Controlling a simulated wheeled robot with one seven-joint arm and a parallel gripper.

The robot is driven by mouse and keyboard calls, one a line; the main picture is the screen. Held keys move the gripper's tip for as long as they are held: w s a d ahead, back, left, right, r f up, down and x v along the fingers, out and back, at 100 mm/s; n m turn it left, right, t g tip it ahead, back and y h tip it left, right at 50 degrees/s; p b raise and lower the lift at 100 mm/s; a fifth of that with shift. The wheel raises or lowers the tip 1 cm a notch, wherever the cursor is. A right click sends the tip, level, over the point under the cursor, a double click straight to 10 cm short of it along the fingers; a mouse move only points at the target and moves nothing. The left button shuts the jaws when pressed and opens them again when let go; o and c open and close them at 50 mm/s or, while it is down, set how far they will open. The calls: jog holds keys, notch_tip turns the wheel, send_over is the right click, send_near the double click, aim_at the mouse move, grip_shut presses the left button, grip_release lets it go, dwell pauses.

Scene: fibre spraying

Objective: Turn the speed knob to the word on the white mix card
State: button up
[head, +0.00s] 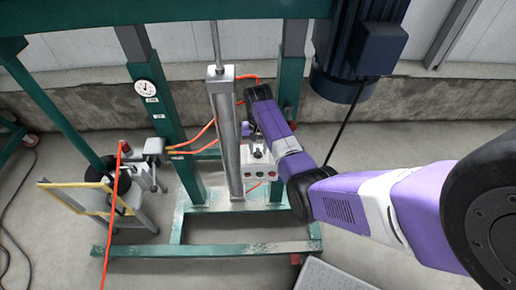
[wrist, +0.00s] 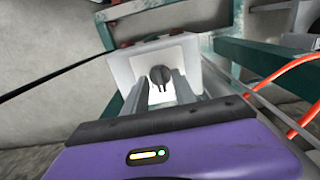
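The speed knob (wrist: 160,75) is a small dark round knob on the face of a white control box (wrist: 185,50), seen in the wrist view. In the head view the arm partly hides the box's top and the knob. Small white cards (head: 152,100) hang below a gauge; their words are too small to read.
A round white gauge (head: 146,87) is on a green post at left. A grey column (head: 226,140) stands close beside the box. Orange hoses (head: 203,133) run behind it. A blue motor (head: 358,45) hangs at upper right. A yellow-framed cart stands at left.

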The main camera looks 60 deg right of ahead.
grip_shut()
jog(key=shift+n, duration=0.3)
jog(key=n+p, duration=0.2)
jog(key=n, duration=0.1)
jog(key=shift+r+n, duration=0.15)
jog(key=shift+n, duration=0.15)
jog(key=n+p, duration=0.1)
jog(key=n, duration=0.4)
jog(key=shift+n+p, duration=0.3)
jog(key=shift+p, duration=0.1)
jog(key=shift+n, duration=0.3)
grip_release()
